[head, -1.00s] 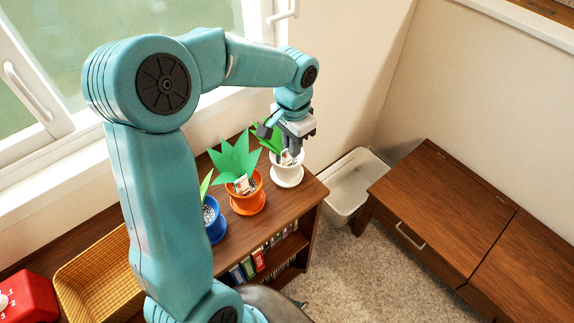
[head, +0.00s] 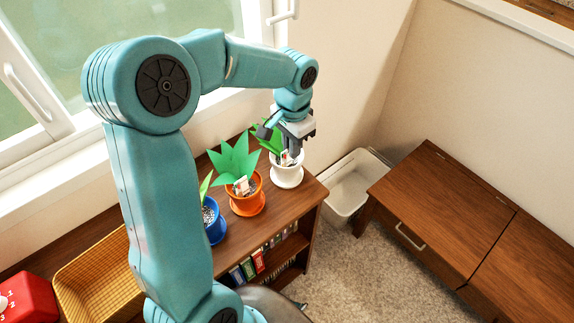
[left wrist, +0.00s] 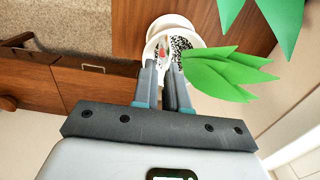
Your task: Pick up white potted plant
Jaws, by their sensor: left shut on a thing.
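The white potted plant (head: 286,175) stands at the right end of the wooden shelf top (head: 262,222), with green leaves and a small label in its soil. My left gripper (head: 287,154) reaches down over it from above. The pot looks upright and appears to rest on the shelf. Part of the plant is hidden behind the gripper. My right gripper is not in view.
An orange potted plant (head: 247,200) stands just left of the white one, and a blue pot (head: 216,229) is beyond it. A yellow basket (head: 92,279) and red object (head: 27,297) are at lower left. A white bin (head: 347,190) stands on the floor right of the shelf.

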